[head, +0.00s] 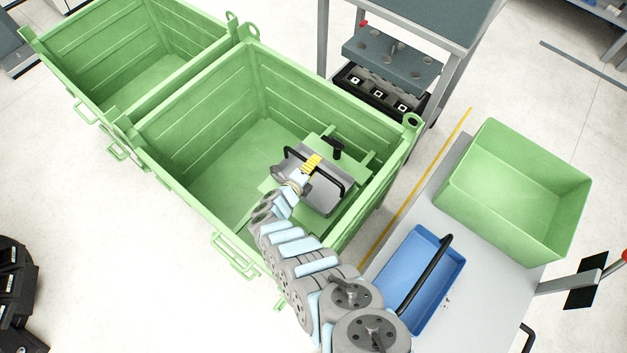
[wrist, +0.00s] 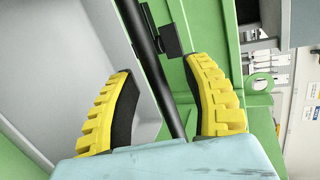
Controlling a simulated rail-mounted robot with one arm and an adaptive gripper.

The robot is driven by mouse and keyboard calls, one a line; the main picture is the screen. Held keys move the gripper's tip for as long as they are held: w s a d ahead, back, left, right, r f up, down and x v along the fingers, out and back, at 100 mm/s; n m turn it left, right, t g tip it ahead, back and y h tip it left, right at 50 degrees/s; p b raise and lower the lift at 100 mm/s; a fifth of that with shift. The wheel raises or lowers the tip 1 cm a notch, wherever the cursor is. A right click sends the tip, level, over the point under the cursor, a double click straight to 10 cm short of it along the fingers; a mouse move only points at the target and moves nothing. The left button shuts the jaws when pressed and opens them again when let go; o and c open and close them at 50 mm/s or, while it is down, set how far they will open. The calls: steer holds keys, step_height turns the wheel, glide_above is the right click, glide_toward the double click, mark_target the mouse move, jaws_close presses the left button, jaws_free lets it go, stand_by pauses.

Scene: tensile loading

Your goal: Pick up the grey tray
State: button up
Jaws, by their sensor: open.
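The grey tray (head: 320,198) sits on a green support inside the large green bin in the head view. A black bar handle (head: 328,178) arches over it. My gripper (head: 311,163) is at this handle, with its arm reaching over the bin's near wall. In the wrist view my gripper (wrist: 160,66) is open, its two yellow fingers on either side of the black handle (wrist: 150,65). The bar runs between them, with a visible gap to the left finger; contact on the right side is hard to tell. The grey tray (wrist: 50,60) fills the left of that view.
The large green bin (head: 200,115) has high walls around the tray; a second green bin (head: 75,60) adjoins it. A black fitting (head: 333,148) stands beside the tray. At right, a grey table (head: 400,225) holds a blue tray (head: 400,300) and a green box (head: 515,190).

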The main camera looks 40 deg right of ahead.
steer(key=shift+a, duration=0.1)
steer(key=shift+c, duration=0.2)
jaws_close()
steer(key=shift+r, duration=0.1)
